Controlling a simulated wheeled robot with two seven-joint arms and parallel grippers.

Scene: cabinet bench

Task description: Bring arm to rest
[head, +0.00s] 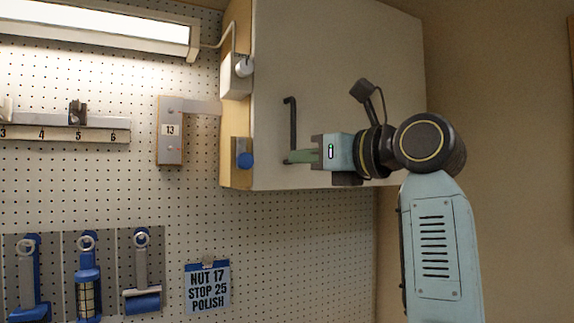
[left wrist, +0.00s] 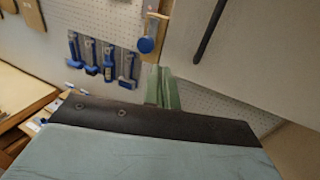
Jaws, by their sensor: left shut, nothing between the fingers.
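My left gripper (head: 291,158) has its pale green fingers shut with nothing between them. It is in front of the grey cabinet door (head: 340,60), by the lower end of the dark bar handle (head: 292,122). In the left wrist view the shut fingers (left wrist: 163,88) point toward the pegboard, and the handle (left wrist: 210,32) stands apart from them, up and to the right. The head view alone does not settle whether they touch. My right gripper is in neither view.
A blue knob (head: 245,160) sits on the cabinet's wooden side edge (head: 235,115). A pegboard (head: 90,195) with several hanging blue tools, a numbered rail (head: 60,128) and a note sign (head: 207,287) fills the left. A lamp (head: 95,27) is above. Bare wall (head: 510,120) lies right.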

